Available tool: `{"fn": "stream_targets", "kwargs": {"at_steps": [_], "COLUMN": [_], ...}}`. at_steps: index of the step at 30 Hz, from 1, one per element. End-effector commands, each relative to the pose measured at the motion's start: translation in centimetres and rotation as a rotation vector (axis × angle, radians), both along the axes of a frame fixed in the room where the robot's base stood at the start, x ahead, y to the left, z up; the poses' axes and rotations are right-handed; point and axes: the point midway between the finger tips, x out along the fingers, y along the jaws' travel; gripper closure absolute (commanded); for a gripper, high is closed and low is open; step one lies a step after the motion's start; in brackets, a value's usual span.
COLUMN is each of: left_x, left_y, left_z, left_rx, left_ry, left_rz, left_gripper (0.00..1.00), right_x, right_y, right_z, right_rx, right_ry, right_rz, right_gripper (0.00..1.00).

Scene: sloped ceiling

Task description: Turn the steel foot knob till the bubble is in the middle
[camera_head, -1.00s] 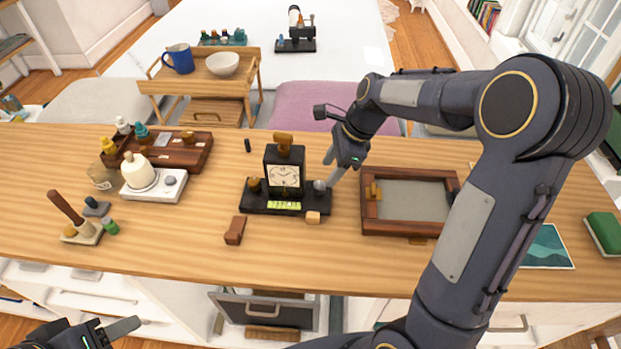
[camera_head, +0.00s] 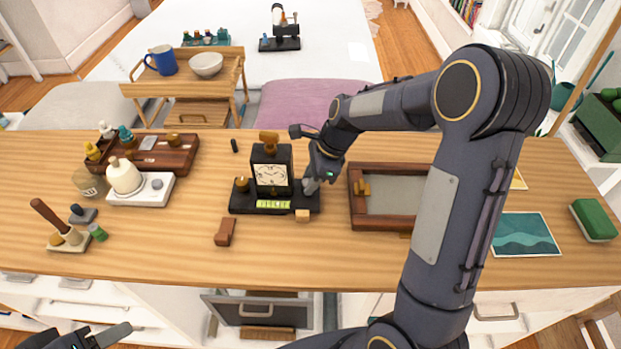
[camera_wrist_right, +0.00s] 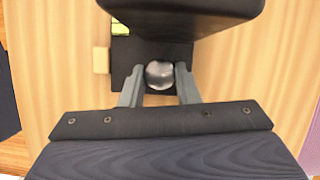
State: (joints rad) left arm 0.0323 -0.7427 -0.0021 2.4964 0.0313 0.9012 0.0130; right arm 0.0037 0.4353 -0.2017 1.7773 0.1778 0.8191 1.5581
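A black clock (camera_head: 271,172) with a pale dial stands on a black base (camera_head: 238,206) on the wooden bench. A yellow-green level vial (camera_head: 273,204) lies along the base's front; its bubble is too small to place. A brass knob (camera_head: 241,184) is at the base's left end. The steel foot knob (camera_wrist_right: 159,74) shows in the right wrist view at the base's other end. My right gripper (camera_wrist_right: 160,80) is open, its two fingers on either side of the steel knob, with narrow gaps. It also shows in the head view (camera_head: 311,184). My left gripper (camera_head: 112,336) is partly in view, low at left.
A wooden block (camera_head: 302,216) sits close by the base's front right. A brown block (camera_head: 225,232) lies in front. A framed tray (camera_head: 357,212) stands to the right. A white scale-like device (camera_head: 153,196) is at left. The bench front is mostly clear.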

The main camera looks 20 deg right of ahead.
Motion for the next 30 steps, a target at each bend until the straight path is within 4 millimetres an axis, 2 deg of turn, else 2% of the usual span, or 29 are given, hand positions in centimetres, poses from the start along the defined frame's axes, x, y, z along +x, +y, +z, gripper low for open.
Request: {"fn": "stream_targets", "kwargs": {"at_steps": [5, 9, 14, 23, 24, 28, 30], "left_x": [0.0, 0.0, 0.0, 0.0, 0.0, 0.0, 0.0], "left_y": [0.0, 0.0, 0.0, 0.0, 0.0, 0.0, 0.0], "left_z": [0.4, 1.6, 2.1, 2.0, 2.0, 2.0, 2.0], "left_rx": [0.0, 0.0, 0.0, 0.0, 0.0, 0.0, 0.0], "left_ry": [0.0, 0.0, 0.0, 0.0, 0.0, 0.0, 0.0], "left_rz": [0.0, 0.0, 0.0, 0.0, 0.0, 0.0, 0.0], "left_gripper": [0.5, 0.5, 0.5, 0.5, 0.5, 0.5, 0.5], "right_x": [0.1, 0.2, 0.3, 0.3, 0.3, 0.2, 0.2], "right_y": [0.0, -0.1, -0.1, -0.1, -0.1, -0.1, -0.1], "right_z": [0.2, 0.4, 0.2, 0.1, 0.1, 0.1, 0.0], "right_rx": [-0.001, -0.001, -0.001, 0.0, 0.0, 0.0, 0.0], "right_ry": [0.001, 0.001, -0.001, -0.002, -0.002, -0.002, -0.002], "right_rz": [0.028, 0.16, 0.282, 0.298, 0.298, 0.297, 0.297], "right_gripper": [0.94, 0.94, 0.94, 0.94, 0.68, 0.51, 0.5]}}
